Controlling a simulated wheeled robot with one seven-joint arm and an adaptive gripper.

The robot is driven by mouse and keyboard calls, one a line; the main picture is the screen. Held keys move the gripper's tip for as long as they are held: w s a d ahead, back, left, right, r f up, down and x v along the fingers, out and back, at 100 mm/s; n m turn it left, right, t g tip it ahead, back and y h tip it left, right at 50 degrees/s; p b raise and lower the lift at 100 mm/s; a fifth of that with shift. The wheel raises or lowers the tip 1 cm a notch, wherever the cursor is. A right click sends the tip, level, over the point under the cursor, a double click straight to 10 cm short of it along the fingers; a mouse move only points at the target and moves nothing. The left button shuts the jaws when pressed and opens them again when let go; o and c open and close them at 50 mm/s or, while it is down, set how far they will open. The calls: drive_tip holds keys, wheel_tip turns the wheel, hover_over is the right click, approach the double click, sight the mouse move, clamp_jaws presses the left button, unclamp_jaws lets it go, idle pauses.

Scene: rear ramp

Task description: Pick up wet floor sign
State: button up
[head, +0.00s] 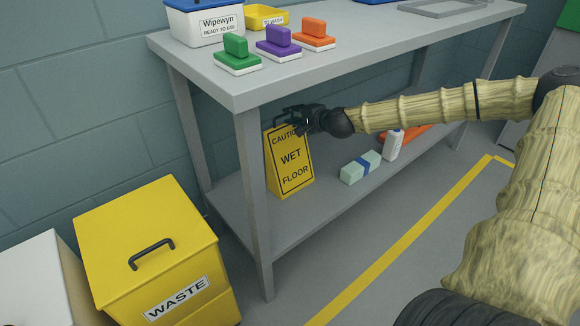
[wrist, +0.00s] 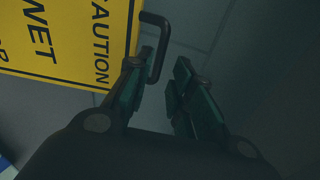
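The wet floor sign (head: 290,170) is yellow with black text and stands upright on the lower shelf of the grey table. Its black handle is on top, partly hidden by my gripper (head: 298,120) in the head view. In the wrist view the sign (wrist: 65,40) fills the upper left, and its black handle (wrist: 162,45) sticks out to the right. My gripper (wrist: 158,82) is open there, with a finger to each side of the handle bar. The bar lies in line with the gap near the fingertips; I cannot tell whether they touch it.
The grey table (head: 265,93) has a top above my gripper and a front leg left of the sign. A pale green block with a blue band (head: 360,168) and a white bottle (head: 393,145) are on the shelf. A yellow waste bin (head: 145,240) stands at left.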

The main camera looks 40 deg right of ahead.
sight(286, 115)
drive_tip(key=shift+f+b+x, duration=0.15)
drive_tip(key=shift+b+x, duration=0.55)
drive_tip(key=shift+x, duration=0.2)
drive_tip(key=shift+f+b+x, duration=0.15)
drive_tip(key=shift+b+x, duration=0.55)
drive_tip(key=shift+x, duration=0.25)
drive_tip(key=shift+w+a, duration=0.1)
drive_tip(key=shift+w, duration=0.55)
clamp_jaws()
